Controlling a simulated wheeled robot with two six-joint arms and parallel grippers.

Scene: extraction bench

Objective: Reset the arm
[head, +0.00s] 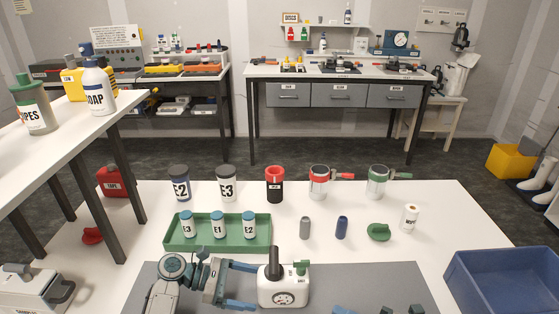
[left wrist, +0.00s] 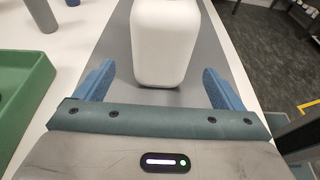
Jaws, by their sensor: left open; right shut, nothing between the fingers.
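A white device (head: 283,290) with a round gauge on its front stands on the grey mat (head: 400,280). A black upright lever (head: 273,262) and a green knob (head: 301,268) are on its top. My left gripper (head: 252,286) is open just left of the device, its blue fingers pointing at it. In the left wrist view the white body (left wrist: 168,45) rises between and beyond the open fingers (left wrist: 160,88), with gaps on both sides. My right gripper (head: 342,310) shows only partly at the bottom edge, shut and empty, right of the device.
A green tray (head: 180,245) with bottles E3, E1 and E2 lies behind my left gripper. A blue bin (head: 505,280) is at right. The mat right of the device is mostly clear.

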